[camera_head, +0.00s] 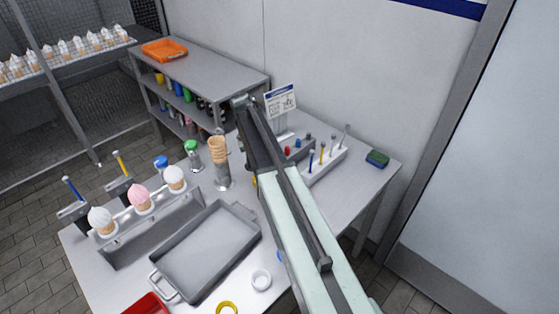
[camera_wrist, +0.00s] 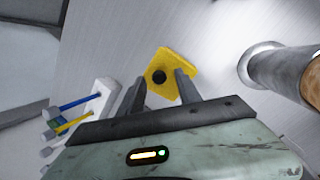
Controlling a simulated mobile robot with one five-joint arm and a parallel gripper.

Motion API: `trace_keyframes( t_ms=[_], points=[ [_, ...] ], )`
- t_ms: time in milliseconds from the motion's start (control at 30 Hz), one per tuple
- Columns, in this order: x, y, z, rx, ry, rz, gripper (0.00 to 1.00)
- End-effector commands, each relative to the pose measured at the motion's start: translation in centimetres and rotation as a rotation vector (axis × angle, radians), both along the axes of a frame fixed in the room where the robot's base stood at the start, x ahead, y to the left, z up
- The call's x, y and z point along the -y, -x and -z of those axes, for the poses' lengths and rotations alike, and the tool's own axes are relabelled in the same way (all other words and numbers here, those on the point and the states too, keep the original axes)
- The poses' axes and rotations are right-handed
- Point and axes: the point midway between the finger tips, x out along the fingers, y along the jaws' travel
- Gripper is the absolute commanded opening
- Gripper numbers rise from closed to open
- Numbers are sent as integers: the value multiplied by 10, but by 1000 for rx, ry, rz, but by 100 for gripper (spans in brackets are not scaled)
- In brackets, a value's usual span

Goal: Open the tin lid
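A yellow lid with a round black knob (camera_wrist: 159,76) lies beyond my fingertips in the wrist view. It looks roughly square, and the tin under it cannot be made out. My gripper (camera_wrist: 160,90) has its two dark fingers apart, one on each side of the knob in the picture, with nothing held between them. I cannot tell how far the fingertips are above the lid. In the head view only a small yellow patch (camera_head: 255,181) shows beside my arm, which hides the rest and my fingers.
A metal holder with stacked cones (camera_head: 219,152) stands close by, at the right in the wrist view (camera_wrist: 270,68). A white rack (camera_head: 325,165) holds upright tools.

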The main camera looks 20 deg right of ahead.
Motion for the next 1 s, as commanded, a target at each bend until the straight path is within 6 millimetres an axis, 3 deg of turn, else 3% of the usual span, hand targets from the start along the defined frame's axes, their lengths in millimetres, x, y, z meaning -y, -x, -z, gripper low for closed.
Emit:
trace_keyframes(
  t_ms=[167, 500, 833, 967, 1000],
  points=[
    [-3, -5, -13, 0, 0, -2, 41],
    [-9, -28, -70, 1, -1, 1, 41],
    [-10, -31, -72, 0, 0, 2, 41],
    [-14, -21, -70, 12, -10, -13, 5],
    [-18, -11, -69, 25, -20, -30, 0]
  ],
)
